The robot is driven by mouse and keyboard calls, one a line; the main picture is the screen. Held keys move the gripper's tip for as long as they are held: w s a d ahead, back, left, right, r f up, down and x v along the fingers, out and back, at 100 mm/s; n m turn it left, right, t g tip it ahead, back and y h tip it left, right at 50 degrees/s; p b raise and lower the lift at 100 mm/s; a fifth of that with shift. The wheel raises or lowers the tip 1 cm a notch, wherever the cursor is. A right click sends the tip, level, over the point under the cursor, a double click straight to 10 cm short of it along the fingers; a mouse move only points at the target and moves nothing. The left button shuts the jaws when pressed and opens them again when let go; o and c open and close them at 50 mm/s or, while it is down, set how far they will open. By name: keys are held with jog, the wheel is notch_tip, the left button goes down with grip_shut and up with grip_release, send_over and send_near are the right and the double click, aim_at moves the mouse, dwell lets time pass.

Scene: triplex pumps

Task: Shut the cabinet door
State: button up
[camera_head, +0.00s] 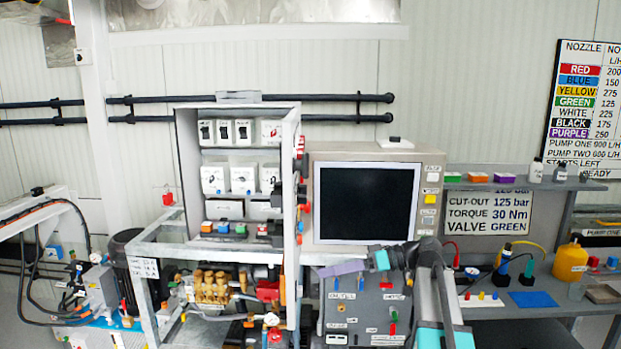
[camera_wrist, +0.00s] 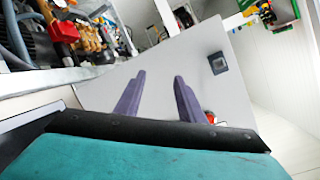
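The grey electrical cabinet (camera_head: 181,160) stands open at the centre of the head view, showing rows of switches and breakers. Its door (camera_head: 291,215) stands swung out on the right side, seen nearly edge-on. Red and dark fittings line the door's right side. My gripper (camera_head: 325,269) is to the right of the door's lower part, with its purple fingers pointing left. In the wrist view, my gripper (camera_wrist: 160,76) has its fingers apart with nothing between them. A pale panel, apparently the door (camera_wrist: 190,62), lies beyond them with a dark square fitting (camera_wrist: 218,63). Contact cannot be made out.
A monitor (camera_head: 366,203) stands right of the door, above a labelled control panel (camera_head: 365,305) close to my arm. Brass pump parts (camera_head: 210,288) sit below the cabinet. A bench with bottles and a blue mat (camera_head: 532,299) is at the right.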

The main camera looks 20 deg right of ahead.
jog(key=s+d+r+n+y, duration=0.1)
jog(key=s+r+n, duration=0.2)
jog(key=r, duration=0.7)
jog(key=s+d+r+n+y, duration=0.1)
jog(key=s+d+r+n, duration=0.1)
jog(key=r, duration=0.8)
jog(key=s+d+r+n+y, duration=0.1)
jog(key=s+r+n, duration=0.3)
jog(key=r, duration=0.6)
jog(key=s+d, duration=0.1)
jog(key=s, duration=0.1)
jog(key=shift+s+d+r+n, duration=0.2)
jog(key=shift+s+r+n, duration=0.1)
jog(key=shift+r+n, duration=0.1)
jog(key=shift+a, duration=0.1)
jog(key=p+x, duration=0.4)
jog(key=x, duration=0.9)
jog(key=shift+a+r, duration=0.15)
jog(key=shift+a, duration=0.15)
jog(key=shift+s, duration=0.1)
